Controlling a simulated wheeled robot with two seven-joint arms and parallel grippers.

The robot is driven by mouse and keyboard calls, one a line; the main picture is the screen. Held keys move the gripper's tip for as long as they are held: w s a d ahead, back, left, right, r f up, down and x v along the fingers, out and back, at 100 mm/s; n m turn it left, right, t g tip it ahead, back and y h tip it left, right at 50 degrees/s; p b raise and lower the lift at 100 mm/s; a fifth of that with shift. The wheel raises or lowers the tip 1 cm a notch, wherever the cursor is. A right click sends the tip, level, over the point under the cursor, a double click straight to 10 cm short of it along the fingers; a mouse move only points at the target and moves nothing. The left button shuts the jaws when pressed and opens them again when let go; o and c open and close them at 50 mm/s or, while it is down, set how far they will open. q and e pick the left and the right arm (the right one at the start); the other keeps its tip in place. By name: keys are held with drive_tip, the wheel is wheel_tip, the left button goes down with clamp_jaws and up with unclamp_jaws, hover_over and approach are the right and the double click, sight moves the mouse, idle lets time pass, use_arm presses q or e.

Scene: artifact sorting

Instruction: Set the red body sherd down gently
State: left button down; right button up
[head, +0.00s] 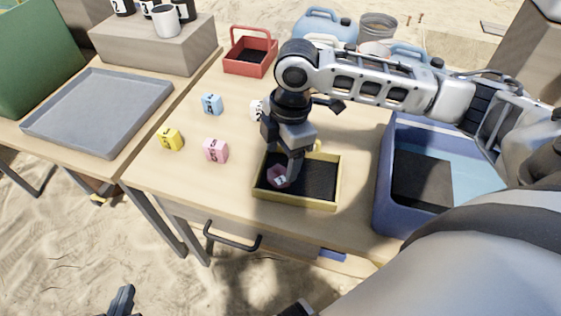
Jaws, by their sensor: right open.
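A small dark red piece with a pale label, which looks like the red body sherd (278,177), lies in the left part of a yellow-rimmed tray (292,202) with a black lining. My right gripper (293,174) points down into this tray, its fingers right beside the sherd. It is open; whether a finger touches the sherd cannot be told. The gripper and wrist hide part of the tray. Part of my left gripper (122,299) shows at the bottom left edge, low in front of the table, its jaws unclear.
Yellow (171,139), pink (216,150) and blue (212,104) labelled cubes stand left of the tray; a white one (256,110) is partly hidden. A red carrier (249,55) stands behind. A blue bin (383,205) is at right, a grey tray (60,139) at left.

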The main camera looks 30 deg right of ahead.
sight(285, 172)
use_arm(q)
drive_tip(key=shift+a+r+p, duration=0.1)
drive_tip(key=shift+p, duration=0.65)
use_arm(e)
wheel_tip(285, 172, up, 8)
drive_tip(key=d, duration=0.1)
use_arm(q)
drive_tip(key=shift+r, duration=0.1)
